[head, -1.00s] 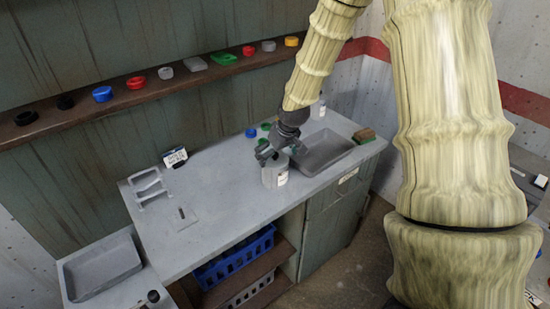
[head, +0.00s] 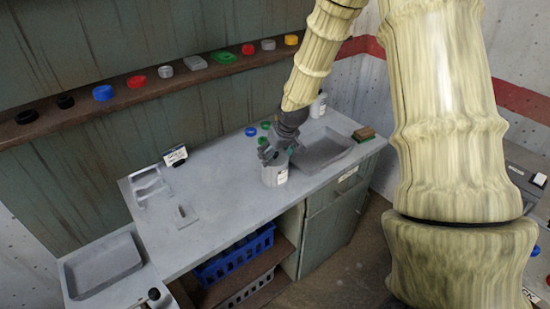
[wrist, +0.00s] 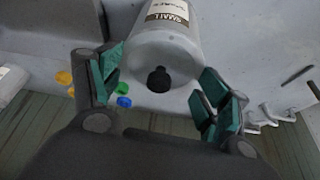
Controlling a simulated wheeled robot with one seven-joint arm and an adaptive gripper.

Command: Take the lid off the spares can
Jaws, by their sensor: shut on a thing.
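The spares can (head: 274,176) is a pale grey cylinder standing on the bench. In the wrist view its label reads SMALL SPARES (wrist: 168,14). Its round grey lid (wrist: 150,52) has a black knob (wrist: 158,80) in the middle. My gripper (head: 274,153) is at the can's top, and in the wrist view its teal-padded fingers (wrist: 160,85) are shut on the lid from both sides. The knob lies between the fingers. I cannot tell whether there is a gap between lid and can.
A grey tray (head: 345,140) lies right of the can, with a white bottle (head: 318,106) and a brown-green block (head: 363,133) nearby. Blue (head: 251,132) and green (head: 265,125) caps lie behind. The bench's middle (head: 220,190) is clear. A wall shelf (head: 200,75) holds coloured caps.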

